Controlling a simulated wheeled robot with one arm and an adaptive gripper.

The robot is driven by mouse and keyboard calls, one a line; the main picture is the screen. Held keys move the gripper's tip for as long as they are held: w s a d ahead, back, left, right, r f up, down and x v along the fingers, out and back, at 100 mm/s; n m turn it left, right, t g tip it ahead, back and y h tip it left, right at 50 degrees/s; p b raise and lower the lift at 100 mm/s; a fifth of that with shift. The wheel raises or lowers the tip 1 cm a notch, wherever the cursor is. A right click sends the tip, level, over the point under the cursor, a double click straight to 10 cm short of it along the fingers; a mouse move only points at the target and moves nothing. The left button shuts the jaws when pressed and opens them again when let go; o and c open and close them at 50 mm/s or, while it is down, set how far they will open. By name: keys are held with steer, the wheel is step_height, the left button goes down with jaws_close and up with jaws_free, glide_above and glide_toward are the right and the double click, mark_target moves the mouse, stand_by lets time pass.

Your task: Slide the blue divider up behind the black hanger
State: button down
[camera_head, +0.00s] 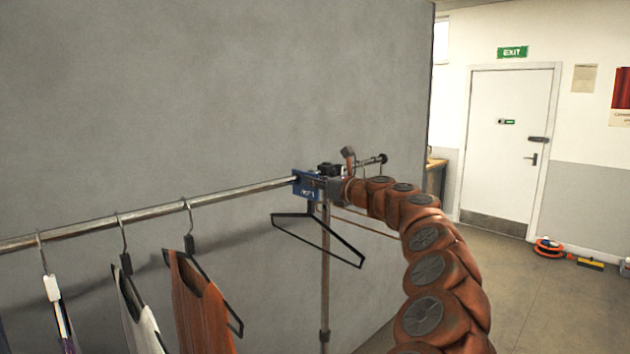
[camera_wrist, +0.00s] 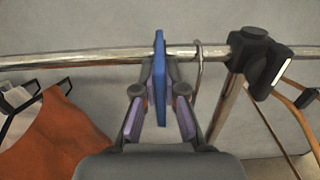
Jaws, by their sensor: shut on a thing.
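The blue divider (camera_head: 307,187) is a thin plate on the rail, with a marking on its face. In the wrist view the divider (camera_wrist: 160,72) shows edge-on, crossing the rail. My gripper (camera_wrist: 160,100) is shut on it, one finger on each side. In the head view my gripper (camera_head: 328,185) is at the rail beside it. The bare black hanger (camera_head: 318,238) hangs below the gripper; its hook is hidden there. A metal hook (camera_wrist: 198,68) sits on the rail just right of the divider, apart from it, in the wrist view.
The metal rail (camera_head: 240,193) runs along a grey wall. An orange garment (camera_head: 200,305), a white garment (camera_head: 140,320) and another hanger hang left of the divider, with bare rail between. A black clamp (camera_wrist: 250,52) and the post stand right of the hook.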

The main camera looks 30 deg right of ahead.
steer(key=shift+r, duration=0.1)
steer(key=c, duration=1.2)
jaws_free()
steer(key=shift+c, duration=0.2)
steer(key=shift+s, duration=0.1)
steer(key=v, duration=1.1)
steer(key=shift+s, duration=0.35)
steer(key=shift+d, duration=0.1)
